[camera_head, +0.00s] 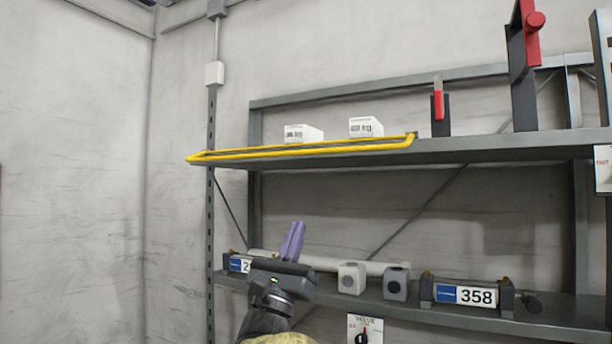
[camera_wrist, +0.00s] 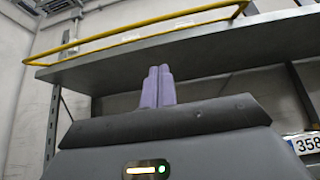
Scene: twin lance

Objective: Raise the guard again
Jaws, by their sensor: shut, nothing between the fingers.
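The guard is a yellow bar frame (camera_head: 300,149) along the front of the upper shelf, lying low and nearly flat at the shelf edge. In the wrist view the yellow guard (camera_wrist: 150,32) runs across the top, above the shelf's underside. My gripper (camera_head: 292,240) is shut and empty, its purple fingers pointing up in front of the lower shelf, below the upper shelf and apart from the guard. In the wrist view my gripper (camera_wrist: 158,85) shows its two fingers together.
Two white boxes (camera_head: 303,133) (camera_head: 366,126) stand on the upper shelf (camera_head: 470,148) behind the guard. Red-handled levers (camera_head: 438,106) (camera_head: 533,28) stand to its right. The lower shelf (camera_head: 540,322) holds a white tube (camera_head: 330,263), two small blocks (camera_head: 352,278) and a unit labelled 358 (camera_head: 466,295). Free space lies left.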

